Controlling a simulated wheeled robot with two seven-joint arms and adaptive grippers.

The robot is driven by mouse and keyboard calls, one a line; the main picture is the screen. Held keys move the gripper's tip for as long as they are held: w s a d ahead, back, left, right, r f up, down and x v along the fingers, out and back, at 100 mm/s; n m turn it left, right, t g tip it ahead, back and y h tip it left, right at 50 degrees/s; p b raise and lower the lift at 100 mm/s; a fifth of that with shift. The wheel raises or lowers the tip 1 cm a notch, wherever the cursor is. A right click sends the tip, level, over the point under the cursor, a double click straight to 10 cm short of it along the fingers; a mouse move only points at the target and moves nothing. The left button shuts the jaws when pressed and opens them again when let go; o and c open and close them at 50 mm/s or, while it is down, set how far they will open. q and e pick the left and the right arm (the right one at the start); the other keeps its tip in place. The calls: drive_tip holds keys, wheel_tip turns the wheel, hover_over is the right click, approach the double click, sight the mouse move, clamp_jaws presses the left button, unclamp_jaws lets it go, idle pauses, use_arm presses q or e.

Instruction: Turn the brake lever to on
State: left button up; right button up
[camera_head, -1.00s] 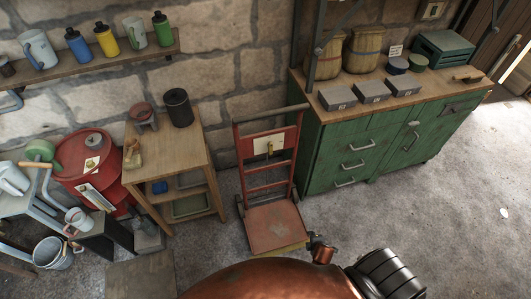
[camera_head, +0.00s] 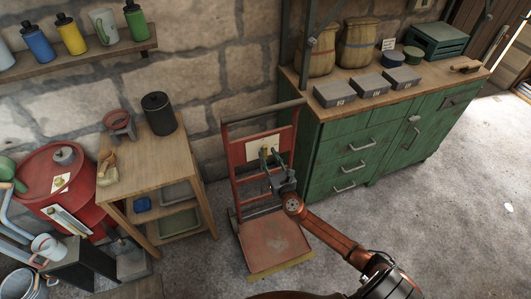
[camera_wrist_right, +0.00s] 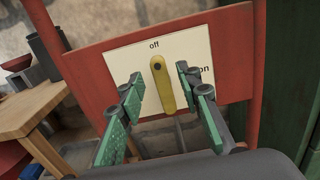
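The brake lever (camera_wrist_right: 164,88) is a yellow bar on a white plate (camera_wrist_right: 120,65) in the right wrist view. The plate has "off" above the lever and "on" to its right. The lever hangs down from a dark pivot near its upper end, pointing at neither word. The plate is fixed to a red hand truck (camera_head: 274,240), which stands upright against the wall in the head view. My right gripper (camera_wrist_right: 159,80) is open, one green-padded finger on each side of the lever, with gaps showing. In the head view, my right gripper (camera_head: 272,166) partly covers the plate. My left gripper is out of view.
A wooden side table (camera_head: 150,160) stands left of the hand truck, with a red drum (camera_head: 50,180) beyond it. A green cabinet (camera_head: 335,150) stands close on the right. The floor (camera_head: 440,230) at the right is clear.

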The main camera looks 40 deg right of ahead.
sight(264, 151)
drive_tip(key=shift+x, duration=1.3)
drive_tip(key=shift+c, duration=0.5)
clamp_jaws()
